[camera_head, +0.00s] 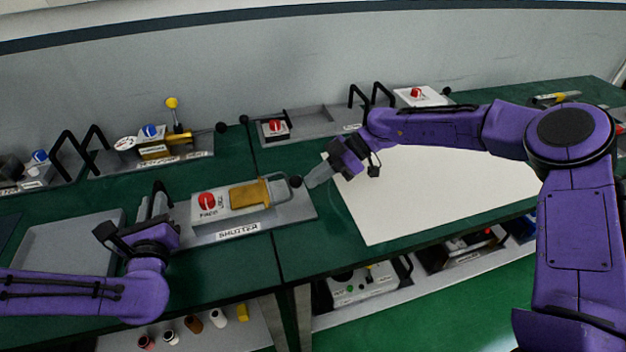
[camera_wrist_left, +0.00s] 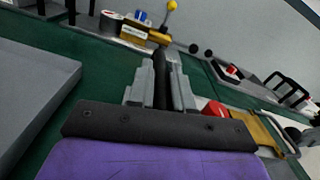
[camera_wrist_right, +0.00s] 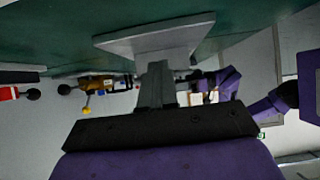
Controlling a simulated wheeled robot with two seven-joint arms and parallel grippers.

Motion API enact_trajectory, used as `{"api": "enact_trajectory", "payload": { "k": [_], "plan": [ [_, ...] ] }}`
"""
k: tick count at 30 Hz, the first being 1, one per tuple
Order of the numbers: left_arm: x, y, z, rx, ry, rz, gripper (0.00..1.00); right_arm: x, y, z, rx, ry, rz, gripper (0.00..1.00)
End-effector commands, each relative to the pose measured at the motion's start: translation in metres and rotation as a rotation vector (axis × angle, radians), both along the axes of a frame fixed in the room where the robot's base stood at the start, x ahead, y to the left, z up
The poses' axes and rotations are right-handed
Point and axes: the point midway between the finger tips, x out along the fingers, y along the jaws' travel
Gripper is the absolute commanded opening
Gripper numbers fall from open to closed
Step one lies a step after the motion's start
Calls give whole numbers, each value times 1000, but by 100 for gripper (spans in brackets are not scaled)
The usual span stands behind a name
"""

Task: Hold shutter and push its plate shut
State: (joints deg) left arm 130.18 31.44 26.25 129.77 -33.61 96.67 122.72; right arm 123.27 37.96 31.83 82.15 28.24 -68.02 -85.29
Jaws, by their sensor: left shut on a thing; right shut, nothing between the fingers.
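The shutter (camera_head: 226,226) is a grey base on the green bench with a "SHUTTER" label, a red knob (camera_head: 206,201) and a brass-coloured plate (camera_head: 248,194). A rod with a black ball (camera_head: 296,182) is at the plate's right end. My left gripper (camera_head: 160,194) is at the shutter's left end, shut on an upright black handle (camera_wrist_left: 160,75). The knob (camera_wrist_left: 214,109) and plate (camera_wrist_left: 254,124) also show in the left wrist view. My right gripper (camera_head: 312,182) is shut and empty, its tips just right of the ball; I cannot tell whether they touch.
A grey tray (camera_head: 70,248) lies left of the shutter, and a large white board (camera_head: 430,198) lies to the right. Other devices with black handles stand behind, including one with a yellow ball lever (camera_head: 172,103). A lower shelf holds several small bottles and another device (camera_head: 365,290).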

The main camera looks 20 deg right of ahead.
Motion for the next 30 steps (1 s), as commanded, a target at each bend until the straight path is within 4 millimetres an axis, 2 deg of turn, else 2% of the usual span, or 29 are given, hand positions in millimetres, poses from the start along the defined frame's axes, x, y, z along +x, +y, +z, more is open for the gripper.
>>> {"api": "enact_trajectory", "payload": {
  "k": [4, 8, 21, 30],
  "plan": [
    [-1, -1, -3, 1, 7, -5, 0, 0, 6, 0, 2, 0, 1, 0],
    [-1, -1, -3, 1, 7, -5, 0, 0, 5, 2, 2, -1, 1, 0],
    [-1, -1, -3, 1, 7, -4, 0, 0, -20, 30, 0, -1, 0, 0],
    [-1, -1, -3, 1, 7, -2, 0, 0, -22, 31, 0, -1, 0, 0]
  ]
}}
